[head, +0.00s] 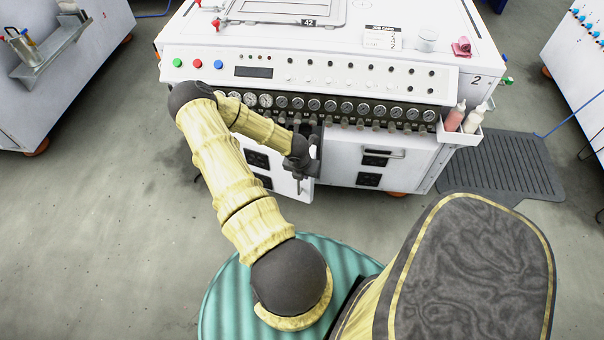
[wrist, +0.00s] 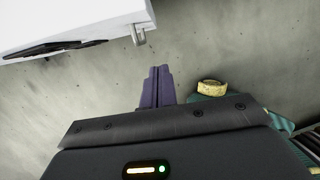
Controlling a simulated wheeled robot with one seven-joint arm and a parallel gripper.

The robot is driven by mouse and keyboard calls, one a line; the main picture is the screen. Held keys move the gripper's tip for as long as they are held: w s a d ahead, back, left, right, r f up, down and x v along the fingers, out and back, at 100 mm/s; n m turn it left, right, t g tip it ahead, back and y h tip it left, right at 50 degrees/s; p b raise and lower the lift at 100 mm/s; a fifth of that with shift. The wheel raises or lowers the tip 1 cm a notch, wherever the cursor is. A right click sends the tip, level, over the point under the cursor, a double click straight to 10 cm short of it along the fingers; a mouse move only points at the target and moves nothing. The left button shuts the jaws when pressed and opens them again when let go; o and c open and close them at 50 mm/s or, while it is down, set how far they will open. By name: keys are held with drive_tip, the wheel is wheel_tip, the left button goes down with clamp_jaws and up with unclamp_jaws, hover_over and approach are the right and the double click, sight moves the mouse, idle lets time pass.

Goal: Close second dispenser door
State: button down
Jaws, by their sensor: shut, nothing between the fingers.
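The white machine (head: 405,150) has two front doors below its row of gauges. The left door (head: 283,184) stands ajar, its right edge swung out from the cabinet and a dark gap beside it. The right door (head: 345,172) looks flush, with a bar handle. My gripper (head: 299,178) is shut and empty at the left door's right edge; the head view does not show whether they touch. In the wrist view the purple fingers (wrist: 156,88) are together over bare floor. A white panel (wrist: 75,18) with a dark handle and metal latch lies beyond them, apart from the fingertips.
A tray of bottles (head: 460,130) hangs on the machine's right side. A black floor mat (head: 500,165) lies to the right. Other white machines (head: 65,75) stand at left and right. The grey floor in front of the doors is clear apart from my base.

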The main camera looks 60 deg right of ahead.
wheel_tip(320, 180, down, 9)
drive_tip(key=w+n+g+h+b, duration=0.3)
drive_tip(key=n+g+h+b, duration=0.25)
drive_tip(key=b, duration=0.55)
drive_tip(key=w+a+n+g+h+b, duration=0.3)
drive_tip(key=w+a+h+b, duration=0.3)
drive_tip(key=a+b, duration=0.2)
drive_tip(key=shift+w+r+g+b, duration=0.15)
drive_tip(key=shift+w+g+b, duration=0.2)
drive_tip(key=shift+g+b, duration=0.65)
drive_tip(key=shift+h, duration=0.25)
drive_tip(key=b+x, duration=0.2)
drive_tip(key=x, duration=0.2)
drive_tip(key=w+d+b+x, duration=0.1)
drive_tip(key=b+x, duration=0.1)
drive_tip(key=x, duration=0.2)
drive_tip(key=w+b+x, duration=0.1)
drive_tip(key=x, duration=0.3)
drive_tip(key=shift+d+f+b, duration=0.3)
drive_tip(key=shift+d+b, duration=0.05)
drive_tip(key=shift+b, duration=0.05)
drive_tip(key=shift+d+r, duration=0.2)
drive_tip(key=shift+d, duration=0.1)
